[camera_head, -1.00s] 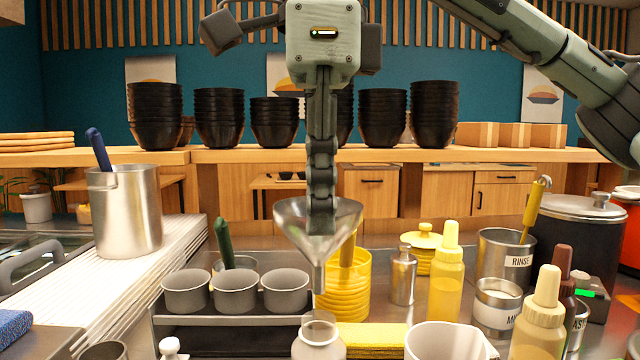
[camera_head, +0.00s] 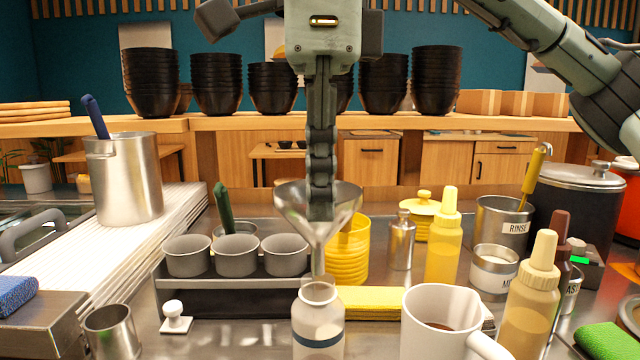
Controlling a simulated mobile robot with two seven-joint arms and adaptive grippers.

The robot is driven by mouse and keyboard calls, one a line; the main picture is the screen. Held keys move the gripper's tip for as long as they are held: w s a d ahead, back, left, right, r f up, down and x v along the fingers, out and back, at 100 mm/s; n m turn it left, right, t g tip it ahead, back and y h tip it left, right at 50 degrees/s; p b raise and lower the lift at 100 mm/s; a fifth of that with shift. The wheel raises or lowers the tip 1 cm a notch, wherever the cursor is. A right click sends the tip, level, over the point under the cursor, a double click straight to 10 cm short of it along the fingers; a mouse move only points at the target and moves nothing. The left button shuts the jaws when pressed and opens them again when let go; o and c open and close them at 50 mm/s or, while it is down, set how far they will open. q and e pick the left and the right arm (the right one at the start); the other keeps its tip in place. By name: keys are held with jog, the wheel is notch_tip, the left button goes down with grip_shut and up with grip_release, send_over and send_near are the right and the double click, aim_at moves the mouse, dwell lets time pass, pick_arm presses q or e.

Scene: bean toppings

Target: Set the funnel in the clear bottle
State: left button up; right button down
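The metal funnel (camera_head: 294,206) hangs upright with its wide mouth up and its spout pointing down. My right gripper (camera_head: 321,205) comes down from above, seen edge-on, and appears shut on the funnel's wall. The clear bottle (camera_head: 317,325), with a dark blue band, stands upright on the counter directly below. The spout's tip is at the bottle's mouth in the picture; I cannot tell whether it is just above or just inside it. My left gripper is not in view.
A white mug (camera_head: 436,325) stands close right of the bottle. A rack with grey cups (camera_head: 236,256) is left, and a yellow container (camera_head: 349,250) is behind. A yellow sauce bottle (camera_head: 443,245) and cream bottle (camera_head: 532,300) stand right. A small white-knobbed object (camera_head: 175,315) is front left.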

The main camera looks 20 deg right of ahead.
aim_at(320, 225)
jog(key=shift+f+b, duration=1)
jog(key=shift+f, duration=0.6)
jog(key=shift+f, duration=0.1)
jog(key=shift+f+b, duration=0.55)
jog(key=shift+f, duration=0.25)
jog(key=c, duration=1.2)
grip_release()
jog(key=shift+o, duration=0.2)
jog(key=shift+r, duration=0.1)
